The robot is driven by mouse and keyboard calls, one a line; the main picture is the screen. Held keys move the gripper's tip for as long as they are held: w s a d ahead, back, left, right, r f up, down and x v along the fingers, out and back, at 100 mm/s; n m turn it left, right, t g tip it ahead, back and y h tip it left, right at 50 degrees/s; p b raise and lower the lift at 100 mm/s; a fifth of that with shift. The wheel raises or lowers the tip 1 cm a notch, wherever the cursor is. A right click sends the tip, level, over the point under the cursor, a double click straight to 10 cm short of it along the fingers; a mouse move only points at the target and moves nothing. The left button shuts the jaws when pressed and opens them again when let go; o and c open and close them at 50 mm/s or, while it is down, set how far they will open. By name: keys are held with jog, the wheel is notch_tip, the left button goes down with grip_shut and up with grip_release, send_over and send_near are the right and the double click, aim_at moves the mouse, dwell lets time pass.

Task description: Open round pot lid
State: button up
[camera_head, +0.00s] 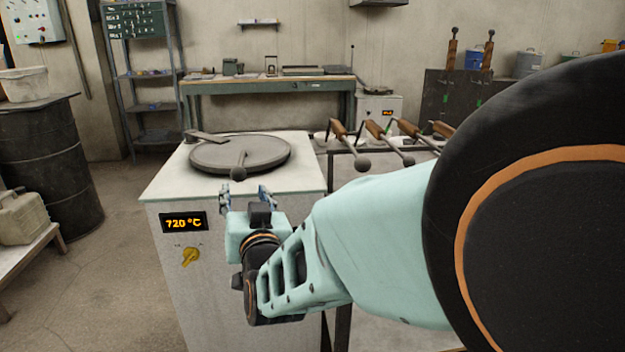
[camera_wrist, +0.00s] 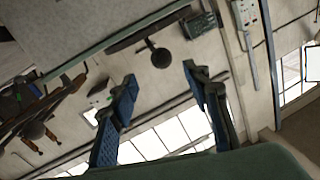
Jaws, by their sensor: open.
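The round pot lid (camera_head: 255,152) is a flat dark grey disc lying on top of the white furnace (camera_head: 170,185). Its handle sticks out toward me and ends in a dark ball knob (camera_head: 238,174). In the wrist view the ball knob (camera_wrist: 161,59) shows beyond and between my fingertips, with part of the lid's dark edge above it. My gripper (camera_head: 245,192) is just in front of the furnace top's front edge, near the knob. Its two blue-padded fingers (camera_wrist: 158,76) are apart with nothing between them. The pot under the lid is hidden.
Several wooden-handled ladles (camera_head: 376,131) rest on a rack right of the furnace. A display reading 720 °C (camera_head: 184,223) and a yellow knob (camera_head: 190,257) are on the furnace front. A black barrel (camera_head: 45,160) stands left; a green workbench (camera_head: 270,88) stands behind.

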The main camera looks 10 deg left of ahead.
aim_at(239, 178)
jog(key=b+x, duration=0.1)
jog(key=x, duration=0.9)
jog(key=shift+w+a+b, duration=0.25)
jog(key=shift+b, duration=0.05)
grip_shut()
